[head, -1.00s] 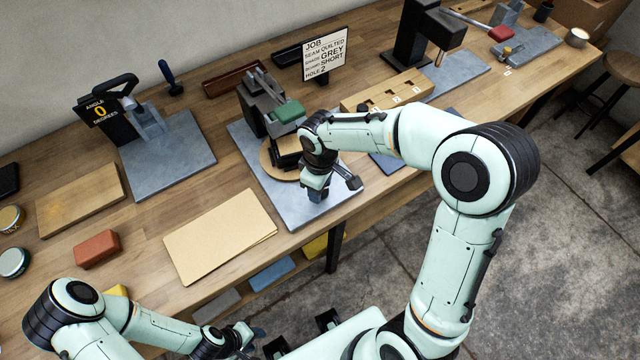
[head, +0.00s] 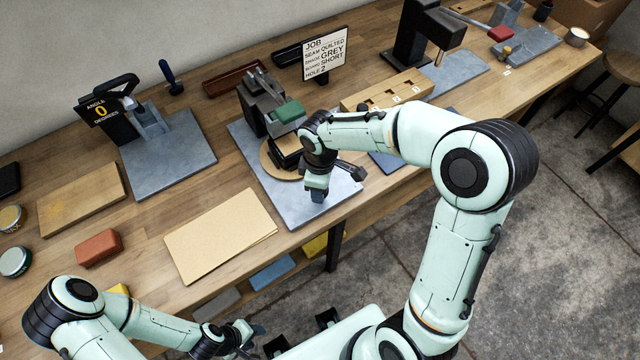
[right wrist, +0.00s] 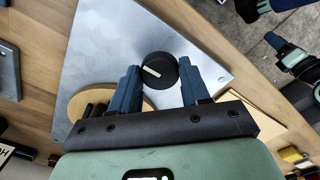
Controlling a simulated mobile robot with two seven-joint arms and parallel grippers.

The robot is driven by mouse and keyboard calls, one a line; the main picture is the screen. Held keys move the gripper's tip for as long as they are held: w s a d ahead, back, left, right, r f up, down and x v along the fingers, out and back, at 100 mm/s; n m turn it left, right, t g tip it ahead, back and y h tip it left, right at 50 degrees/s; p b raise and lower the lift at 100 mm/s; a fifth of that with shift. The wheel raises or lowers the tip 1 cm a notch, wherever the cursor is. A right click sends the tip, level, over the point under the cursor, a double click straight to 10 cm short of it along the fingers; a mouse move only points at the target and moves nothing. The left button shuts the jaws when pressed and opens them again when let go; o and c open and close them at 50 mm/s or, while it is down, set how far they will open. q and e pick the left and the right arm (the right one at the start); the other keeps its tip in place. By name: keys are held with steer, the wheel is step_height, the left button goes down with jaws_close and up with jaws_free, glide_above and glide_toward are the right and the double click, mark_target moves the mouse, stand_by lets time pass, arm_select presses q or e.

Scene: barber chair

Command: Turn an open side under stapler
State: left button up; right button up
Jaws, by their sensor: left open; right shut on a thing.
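The stapler (head: 264,108) is a dark machine with a green block on its front, standing on a grey metal base plate (head: 246,139). Under its head is a round wooden disc (head: 268,163) with dark pieces on it, partly hidden by my right arm. The disc also shows in the right wrist view (right wrist: 144,101). My right gripper (head: 318,194) points down over the plate's front. In the right wrist view its blue fingers are on both sides of a black knob (right wrist: 157,70) with a white mark, shut on it. My left gripper (head: 250,334) is open and empty, low in front of the bench.
An angle fixture (head: 122,115) on a grey plate stands at left. A job card (head: 325,54) stands behind. A slotted wooden block (head: 385,92) is right of the stapler.

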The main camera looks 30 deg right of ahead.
steer(key=o, duration=1)
steer(key=shift+o, duration=0.2)
arm_select(q)
steer(key=shift+w+r+p, duration=0.75)
steer(key=shift+r, duration=0.2)
arm_select(e)
step_height(320, 180, up, 14)
steer(key=shift+f, duration=0.25)
